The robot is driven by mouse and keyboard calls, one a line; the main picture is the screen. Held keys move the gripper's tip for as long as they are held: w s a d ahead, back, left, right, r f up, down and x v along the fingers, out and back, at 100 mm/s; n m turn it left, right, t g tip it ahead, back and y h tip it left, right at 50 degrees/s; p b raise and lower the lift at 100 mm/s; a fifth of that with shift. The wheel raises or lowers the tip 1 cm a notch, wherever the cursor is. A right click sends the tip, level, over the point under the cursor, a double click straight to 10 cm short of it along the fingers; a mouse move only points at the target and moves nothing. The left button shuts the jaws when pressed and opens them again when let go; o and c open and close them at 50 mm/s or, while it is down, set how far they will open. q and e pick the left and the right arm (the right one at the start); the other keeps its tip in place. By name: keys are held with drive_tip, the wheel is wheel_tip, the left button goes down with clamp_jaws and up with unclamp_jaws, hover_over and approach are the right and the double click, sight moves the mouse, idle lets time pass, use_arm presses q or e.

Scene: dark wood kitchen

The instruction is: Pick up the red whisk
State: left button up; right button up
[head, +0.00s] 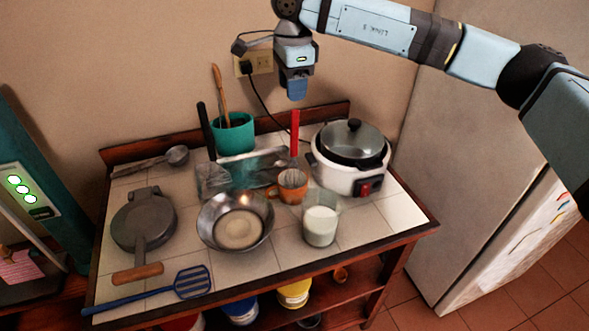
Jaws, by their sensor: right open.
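The red whisk (295,128) stands nearly upright, its red handle up and its grey lower end just behind or in the orange mug (293,187); I cannot tell which. My right gripper (297,93) points down directly above the top of the red handle in the picture. It is open, with nothing seen in it; its fingers are seen edge-on, and the depth gap to the handle is hard to judge. My left gripper is not in view.
On the tiled table, a white cooker (346,181) is right of the whisk, a glass of milk (320,226) in front, a metal bowl (236,222) front left, and a teal utensil pot (233,136) back left. A wall and socket (256,62) are behind; a fridge (480,170) is right.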

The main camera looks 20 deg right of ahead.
sight(295, 110)
wheel_tip(295, 110, down, 4)
drive_tip(key=shift+w+f, duration=0.1)
drive_tip(key=shift+w, duration=0.05)
drive_tip(key=f, duration=0.1)
drive_tip(key=f+p, duration=0.1)
drive_tip(key=f, duration=0.3)
drive_tip(key=shift+w+d+p, duration=0.15)
drive_tip(key=shift+d+p, duration=0.2)
drive_tip(key=shift+d, duration=0.05)
clamp_jaws()
